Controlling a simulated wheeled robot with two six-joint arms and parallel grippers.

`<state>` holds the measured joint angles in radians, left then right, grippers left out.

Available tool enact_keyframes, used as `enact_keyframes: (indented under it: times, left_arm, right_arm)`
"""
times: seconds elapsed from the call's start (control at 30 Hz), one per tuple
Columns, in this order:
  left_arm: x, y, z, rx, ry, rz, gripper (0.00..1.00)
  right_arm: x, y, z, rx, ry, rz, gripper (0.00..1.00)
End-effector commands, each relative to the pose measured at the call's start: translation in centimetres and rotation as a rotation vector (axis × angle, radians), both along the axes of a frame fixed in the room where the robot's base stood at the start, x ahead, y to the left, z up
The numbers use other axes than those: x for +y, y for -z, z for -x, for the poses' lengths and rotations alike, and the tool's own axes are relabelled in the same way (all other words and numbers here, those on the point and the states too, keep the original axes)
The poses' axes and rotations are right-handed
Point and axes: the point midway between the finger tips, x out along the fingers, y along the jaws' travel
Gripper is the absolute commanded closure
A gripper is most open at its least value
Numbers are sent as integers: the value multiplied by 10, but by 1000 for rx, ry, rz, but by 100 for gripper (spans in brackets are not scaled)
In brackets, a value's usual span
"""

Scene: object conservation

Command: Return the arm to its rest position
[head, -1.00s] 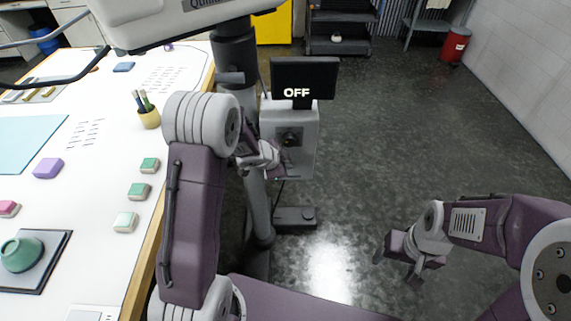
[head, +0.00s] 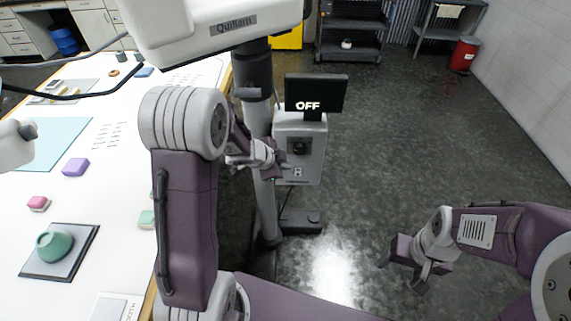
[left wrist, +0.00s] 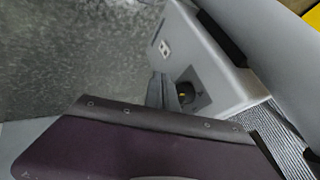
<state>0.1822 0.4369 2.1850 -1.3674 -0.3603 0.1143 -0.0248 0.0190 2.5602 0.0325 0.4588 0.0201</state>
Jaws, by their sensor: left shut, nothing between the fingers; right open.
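My left arm (head: 186,225) is folded upright between the white table and the column. My left gripper (head: 280,166) is shut and empty. In the head view it appears at the left side of the grey control box (head: 315,160). I cannot tell whether it touches the box. The box has a dark knob (head: 299,147) and a black screen (head: 317,91) reading "OFF". The left wrist view shows the box (left wrist: 208,62) and its knob (left wrist: 186,94) close by. My right gripper (head: 400,268) is open and empty over the floor at the lower right.
A white overhead machine (head: 200,30) tops the column (head: 262,200). Open floor (head: 400,130) lies right.

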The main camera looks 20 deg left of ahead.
Motion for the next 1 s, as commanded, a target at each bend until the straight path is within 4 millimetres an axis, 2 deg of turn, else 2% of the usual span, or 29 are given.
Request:
enact_keyframes:
  times: [0.27,0.37,0.4,0.47,0.57,0.67,0.7,0.8,0.9,1.0]
  left_arm:
    - [-5,-3,-1,-7,12,0,100]
    - [-26,-32,-3,-66,46,0,100]
    - [-33,-48,0,-86,-9,27,100]
    - [-27,-58,9,-75,-156,59,100]
    - [-7,-55,43,12,-438,106,100]
    - [7,-35,97,178,-721,155,100]
    - [9,-25,122,260,-823,175,100]
    - [5,-5,175,455,-1017,210,100]
    - [-3,4,205,581,-1108,223,100]
    - [-6,5,216,629,-1125,214,100]
  right_arm:
    - [0,0,0,0,0,0,30]
    - [0,0,0,0,0,0,30]
    - [0,0,0,0,0,0,30]
    - [0,0,0,0,0,0,30]
    - [0,0,0,0,0,0,30]
    - [0,0,0,0,0,0,30]
    - [0,0,0,0,0,0,30]
    - [0,0,0,0,0,0,30]
    - [0,0,0,0,0,0,30]
    - [0,0,0,0,0,0,30]
